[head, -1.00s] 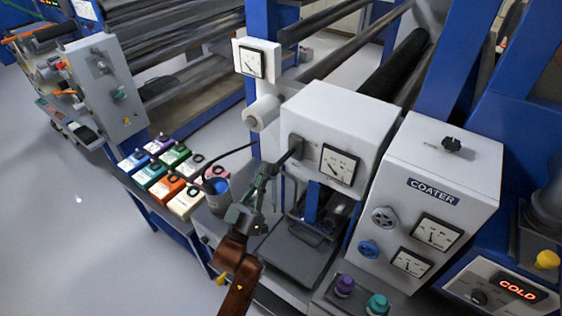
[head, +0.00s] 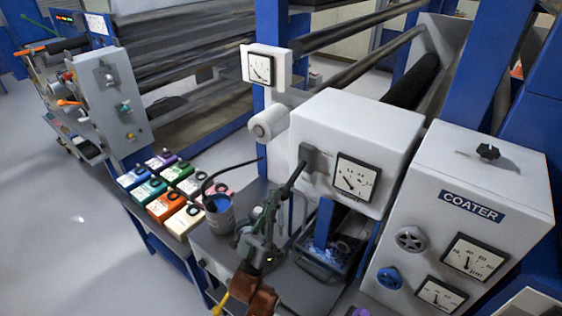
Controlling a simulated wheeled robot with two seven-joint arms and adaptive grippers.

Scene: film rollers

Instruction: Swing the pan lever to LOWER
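A dark lever (head: 292,180) sticks out from a slotted grey plate on the left side of the white box above the pan, slanting down and to the left. I take it to be the pan lever; no LOWER mark is readable. The pan (head: 325,268) is below the box, with blue in it, partly hidden by the frame. My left gripper (head: 262,218) is at the lever's lower end, its fingers dark and greenish. I cannot tell whether they are closed on it. My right gripper is out of view.
A cup with blue contents (head: 219,214) stands close to the left of my gripper. Several coloured boxes (head: 166,205) are on the bench behind it. The coater cabinet (head: 478,185) with dials and handwheels stands to the right. A roll end (head: 268,122) projects above the lever.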

